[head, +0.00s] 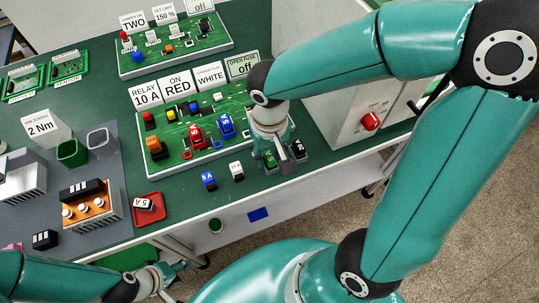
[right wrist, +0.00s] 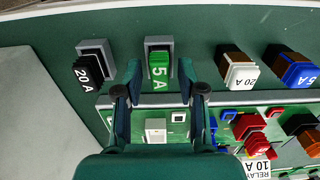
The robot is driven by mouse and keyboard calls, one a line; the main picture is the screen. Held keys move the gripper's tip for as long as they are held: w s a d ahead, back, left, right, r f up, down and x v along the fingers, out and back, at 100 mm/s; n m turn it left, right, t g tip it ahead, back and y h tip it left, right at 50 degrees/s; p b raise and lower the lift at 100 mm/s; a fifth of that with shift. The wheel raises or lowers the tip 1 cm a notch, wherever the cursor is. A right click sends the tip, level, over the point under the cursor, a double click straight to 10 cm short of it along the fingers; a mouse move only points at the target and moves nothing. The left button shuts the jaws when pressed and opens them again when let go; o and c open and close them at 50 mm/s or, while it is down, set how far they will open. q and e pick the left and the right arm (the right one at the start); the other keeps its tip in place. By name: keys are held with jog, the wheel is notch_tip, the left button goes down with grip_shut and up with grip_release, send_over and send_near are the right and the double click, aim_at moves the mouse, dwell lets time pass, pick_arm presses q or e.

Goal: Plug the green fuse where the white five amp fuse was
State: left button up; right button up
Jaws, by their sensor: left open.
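The green 5 A fuse (right wrist: 159,65) stands in a grey holder on the green table, near the table's front edge; the head view also shows it (head: 269,158). My right gripper (right wrist: 160,75) is open, one finger on each side of the green fuse, with gaps visible. A white fuse marked 5 A (head: 145,203) lies in the red tray (head: 157,217). In the right wrist view, a white square housing (right wrist: 155,130) shows on the circuit board between my fingers; my right gripper hides this area in the head view. My left gripper (head: 172,274) is open and empty at the bottom left.
A black 20 A fuse (right wrist: 90,68) stands close beside the green one. A white 20 A fuse (right wrist: 240,70) and a blue fuse (right wrist: 297,70) stand on the other side. The board (head: 180,165) carries red and blue parts. A grey cabinet (head: 345,120) is on the right.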

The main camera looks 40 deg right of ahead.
aim_at(269, 155)
jog(key=shift+c, duration=0.2)
grip_shut()
jog(key=shift+r, duration=0.1)
jog(key=shift+r+p, duration=1.45)
jog(key=shift+r, duration=0.45)
